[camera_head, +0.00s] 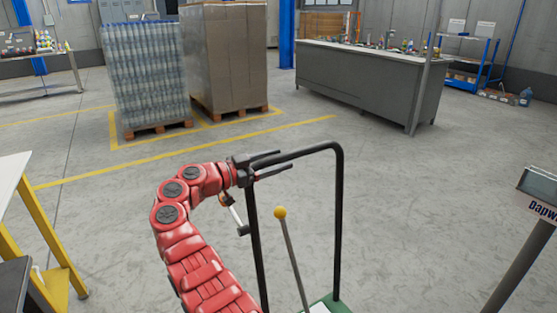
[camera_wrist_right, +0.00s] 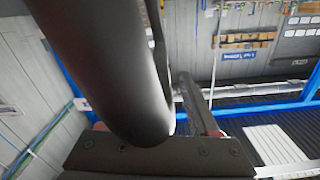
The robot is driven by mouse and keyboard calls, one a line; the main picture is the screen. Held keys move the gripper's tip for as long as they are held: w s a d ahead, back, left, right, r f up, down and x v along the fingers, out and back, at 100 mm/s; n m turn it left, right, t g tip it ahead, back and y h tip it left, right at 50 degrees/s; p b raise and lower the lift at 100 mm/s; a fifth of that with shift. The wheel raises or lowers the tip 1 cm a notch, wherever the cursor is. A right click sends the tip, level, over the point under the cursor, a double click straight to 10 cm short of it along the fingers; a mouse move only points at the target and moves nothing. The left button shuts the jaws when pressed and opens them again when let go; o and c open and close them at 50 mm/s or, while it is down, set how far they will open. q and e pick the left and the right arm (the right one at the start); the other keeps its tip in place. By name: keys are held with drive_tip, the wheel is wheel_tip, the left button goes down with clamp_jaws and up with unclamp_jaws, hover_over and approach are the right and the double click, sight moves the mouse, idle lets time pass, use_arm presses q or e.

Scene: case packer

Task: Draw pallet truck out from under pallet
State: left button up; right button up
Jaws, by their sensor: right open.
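A black tubular handle (camera_head: 338,215) rises from a green base (camera_head: 330,304) at the bottom of the head view; a lever with a yellow knob (camera_head: 280,213) stands inside it. It looks like a wheeled truck's handle, but its forks and wheels are out of view. My right gripper (camera_head: 284,161) is open at the upper left corner of this handle. In the right wrist view, the black tube (camera_wrist_right: 105,65) passes close in front of the gripper's palm. I cannot tell whether they touch. My left gripper is out of view.
Two loaded wooden pallets stand behind: one with wrapped bottles (camera_head: 150,75), one with brown boxes (camera_head: 228,55). Yellow lines mark the floor around them. A grey workbench (camera_head: 360,80) is at back right. A table with yellow legs (camera_head: 50,240) is at left, a post display (camera_head: 540,185) at right.

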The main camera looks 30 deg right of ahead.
drive_tip(key=s+a, duration=0.1)
drive_tip(key=a, duration=1)
drive_tip(key=shift+a, duration=0.1)
